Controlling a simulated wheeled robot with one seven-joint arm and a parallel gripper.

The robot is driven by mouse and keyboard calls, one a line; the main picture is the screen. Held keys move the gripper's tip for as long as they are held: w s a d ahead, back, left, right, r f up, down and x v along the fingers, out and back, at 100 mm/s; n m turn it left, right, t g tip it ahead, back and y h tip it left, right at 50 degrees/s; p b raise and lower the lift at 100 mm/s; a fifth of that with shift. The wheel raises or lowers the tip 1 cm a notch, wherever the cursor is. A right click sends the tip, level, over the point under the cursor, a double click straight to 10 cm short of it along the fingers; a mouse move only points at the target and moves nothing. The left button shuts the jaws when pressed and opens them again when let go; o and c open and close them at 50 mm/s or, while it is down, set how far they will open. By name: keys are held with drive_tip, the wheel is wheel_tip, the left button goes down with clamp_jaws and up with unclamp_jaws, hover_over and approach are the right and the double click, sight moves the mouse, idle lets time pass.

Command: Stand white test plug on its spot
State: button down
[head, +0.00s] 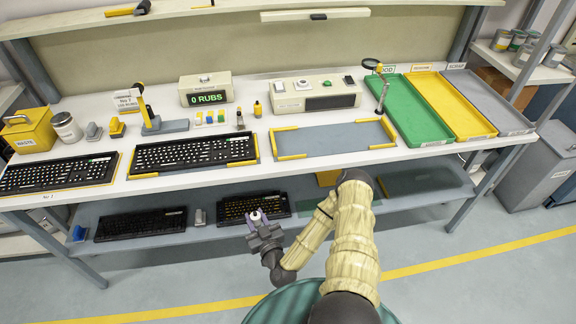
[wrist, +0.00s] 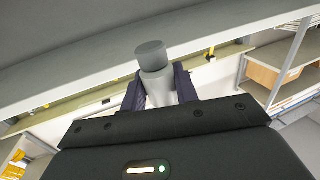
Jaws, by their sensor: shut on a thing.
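My gripper (head: 258,222) is in front of the lower shelf, lower than the bench top's front edge. Its dark fingers are shut on a small pale piece (head: 257,214), which I take to be the white test plug. I cannot pick out the plug's spot on the bench.
The white bench top (head: 240,166) holds two keyboards, a yellow-cornered grey mat (head: 332,139), a "0 RUBS" counter (head: 206,92), several small blocks (head: 210,118) and green, yellow and grey trays (head: 415,112). The lower shelf (head: 190,233) holds two more keyboards.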

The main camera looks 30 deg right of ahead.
drive_tip(key=w+d+r+m+h, duration=0.1)
drive_tip(key=w+d+r+h, duration=0.1)
drive_tip(key=w+d+r, duration=0.4)
drive_tip(key=w+d+r+m+h+p, duration=0.1)
drive_tip(key=w+d+r+m+h, duration=0.1)
drive_tip(key=w+d+r, duration=0.4)
drive_tip(key=d+r+h, duration=0.1)
drive_tip(key=d+r, duration=0.4)
drive_tip(key=r, duration=0.2)
drive_tip(key=shift+w+d+r+g, duration=0.15)
drive_tip(key=shift+d+g, duration=0.15)
wheel_tip(320, 180, down, 5)
drive_tip(key=shift+f+p, duration=0.1)
drive_tip(key=shift+p, duration=0.35)
drive_tip(key=shift+a+f, duration=0.1)
drive_tip(key=shift+f, duration=0.25)
